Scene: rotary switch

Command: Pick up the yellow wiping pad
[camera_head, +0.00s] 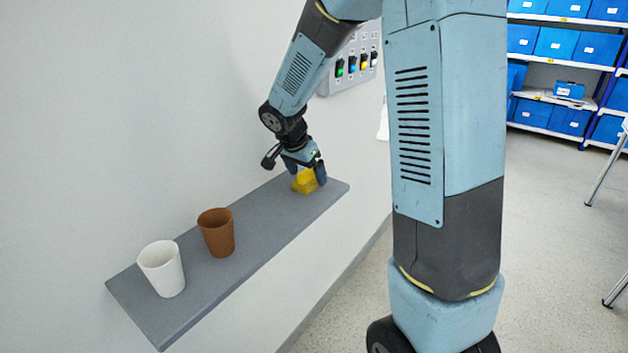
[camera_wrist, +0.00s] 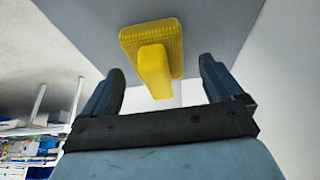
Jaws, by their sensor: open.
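The yellow wiping pad (camera_head: 305,182) lies on the far right end of the grey wall shelf (camera_head: 262,228). In the wrist view the pad (camera_wrist: 168,36) shows a flat textured base with a raised block-shaped handle (camera_wrist: 153,70). My gripper (camera_head: 307,172) is at the pad, and its fingers partly hide the pad in the head view. In the wrist view my gripper (camera_wrist: 160,78) is open, with one finger on each side of the handle and gaps between. The handle is not clasped.
A brown cup (camera_head: 217,233) and a white cup (camera_head: 163,269) stand on the shelf to the left, apart from the pad. A panel with coloured switches (camera_head: 352,65) is on the wall above. Shelving with blue boxes (camera_head: 560,45) stands at the back right.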

